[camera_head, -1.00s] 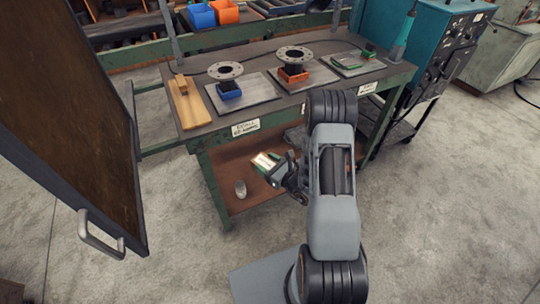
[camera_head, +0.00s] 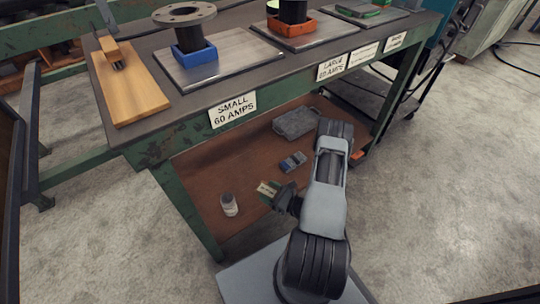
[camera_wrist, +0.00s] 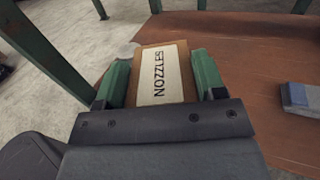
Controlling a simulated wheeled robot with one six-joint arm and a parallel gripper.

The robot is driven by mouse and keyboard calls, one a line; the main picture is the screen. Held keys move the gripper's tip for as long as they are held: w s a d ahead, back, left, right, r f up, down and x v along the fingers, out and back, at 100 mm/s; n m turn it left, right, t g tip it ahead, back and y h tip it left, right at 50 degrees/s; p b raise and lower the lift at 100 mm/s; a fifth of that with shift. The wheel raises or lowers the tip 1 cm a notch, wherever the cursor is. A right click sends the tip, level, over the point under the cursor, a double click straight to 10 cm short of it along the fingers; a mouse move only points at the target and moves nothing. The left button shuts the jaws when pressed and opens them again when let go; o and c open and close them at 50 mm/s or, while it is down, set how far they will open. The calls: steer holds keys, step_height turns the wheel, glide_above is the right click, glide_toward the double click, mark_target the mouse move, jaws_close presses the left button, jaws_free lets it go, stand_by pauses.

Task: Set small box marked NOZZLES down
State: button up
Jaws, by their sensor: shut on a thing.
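The small box marked NOZZLES (camera_wrist: 163,75) is tan with a pale label. It sits between the two green fingers of my gripper (camera_wrist: 164,78), which is shut on it in the wrist view. In the head view the box (camera_head: 267,188) is a small pale patch at my gripper (camera_head: 270,192), over the brown lower shelf (camera_head: 200,180) of the green workbench. The shelf also shows in the wrist view (camera_wrist: 240,60). I cannot tell whether the box touches the shelf.
A white jar (camera_head: 229,205) stands left of my gripper on the shelf. A small blue-grey block (camera_head: 293,161) and a grey case (camera_head: 297,122) lie further back. A green bench leg (camera_head: 188,210) stands at the left front corner. Bare shelf lies between these things.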

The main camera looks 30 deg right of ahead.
steer(key=w+f+b, duration=0.2)
steer(key=w+f, duration=0.1)
steer(key=w, duration=0.1)
steer(key=w+d+f+b, duration=0.1)
steer(key=w+f+b, duration=0.1)
steer(key=w+f, duration=0.1)
steer(key=w+d+f+b, duration=0.1)
steer(key=w+f+b, duration=0.2)
steer(key=w, duration=0.3)
steer(key=shift+f, duration=0.2)
steer(key=f, duration=0.1)
steer(key=f+b, duration=0.2)
steer(key=f, duration=0.1)
steer(key=shift+w+d, duration=0.15)
steer(key=shift+w, duration=0.2)
steer(key=o, duration=1.1)
steer(key=shift+f, duration=0.1)
